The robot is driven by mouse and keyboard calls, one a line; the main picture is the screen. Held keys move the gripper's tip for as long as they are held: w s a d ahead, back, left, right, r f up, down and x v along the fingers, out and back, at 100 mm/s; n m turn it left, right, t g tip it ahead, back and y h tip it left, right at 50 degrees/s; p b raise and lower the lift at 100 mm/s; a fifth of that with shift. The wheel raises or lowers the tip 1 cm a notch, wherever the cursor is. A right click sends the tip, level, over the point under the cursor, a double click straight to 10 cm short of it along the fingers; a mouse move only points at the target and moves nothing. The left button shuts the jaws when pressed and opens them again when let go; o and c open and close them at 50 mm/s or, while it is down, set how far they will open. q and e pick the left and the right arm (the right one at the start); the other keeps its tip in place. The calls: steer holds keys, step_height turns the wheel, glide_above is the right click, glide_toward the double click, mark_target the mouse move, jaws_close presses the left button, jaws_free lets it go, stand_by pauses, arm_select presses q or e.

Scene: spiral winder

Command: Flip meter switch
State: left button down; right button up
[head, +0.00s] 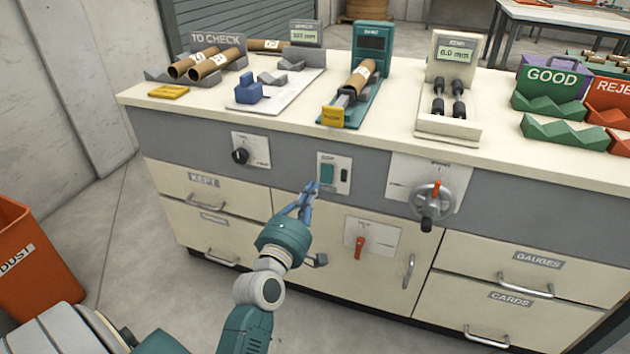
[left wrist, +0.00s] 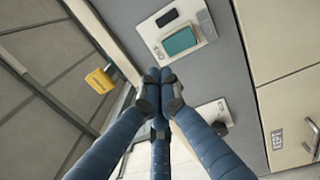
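A pale switch plate (head: 334,173) is on the grey front band of the bench. It carries a teal rocker (head: 327,174) and a small black part (head: 344,175); its label is too small to read. The teal rocker also shows in the left wrist view (left wrist: 180,41), just beyond my fingertips. My left gripper (head: 313,188) is shut, its fingertips together and empty, close to the plate's lower left edge. In the left wrist view my left gripper (left wrist: 158,75) points toward the plate. I cannot tell whether it touches. My right gripper is not in view.
A black knob (head: 240,156) is left of the plate, a crank wheel (head: 431,200) right of it, and a red lever (head: 360,246) below. Drawer handles (head: 526,286) stick out from the front. Tubes (head: 210,65), gauges and trays stand on the bench top (head: 300,125).

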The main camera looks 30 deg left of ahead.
arm_select(q)
steer(key=v, duration=0.2)
steer(key=r+v, duration=0.1)
steer(key=v, duration=0.2)
steer(key=shift+r, duration=0.1)
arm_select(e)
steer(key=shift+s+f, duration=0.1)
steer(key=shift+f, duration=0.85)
